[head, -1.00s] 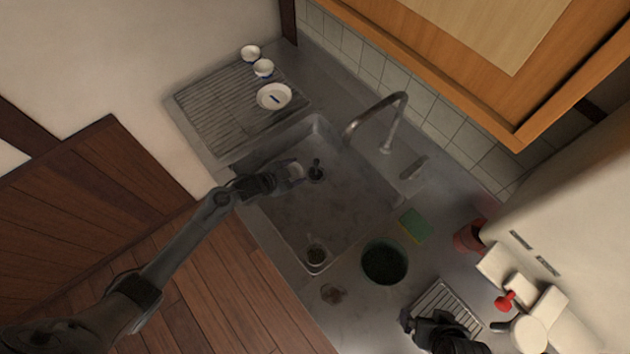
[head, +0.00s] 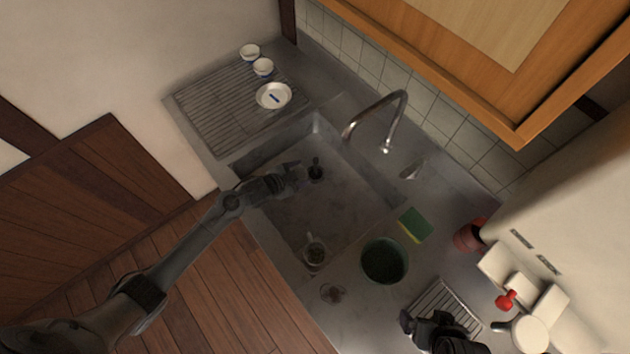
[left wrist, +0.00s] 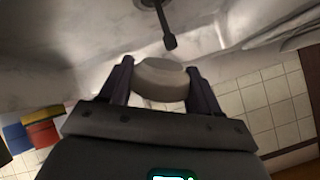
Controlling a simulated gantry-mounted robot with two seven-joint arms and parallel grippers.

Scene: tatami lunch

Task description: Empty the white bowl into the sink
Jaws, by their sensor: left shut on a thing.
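My left gripper (head: 288,175) is over the left part of the metal sink (head: 345,205). It is shut on a small pale bowl (left wrist: 160,79), which sits between the two fingers in the left wrist view. The bowl looks tilted there, with its outer side toward the camera; its inside and any contents are hidden. In the head view the gripper mostly covers it. My right gripper (head: 425,325) is dark and partly in view at the lower right, over the counter; its finger opening is unclear.
Two white cups (head: 263,67) and a white dish (head: 273,96) stand on the ribbed drainboard (head: 215,110). The faucet (head: 396,115) arches over the sink's back edge. A dark green round container (head: 385,261) and a green sponge (head: 415,224) are at right.

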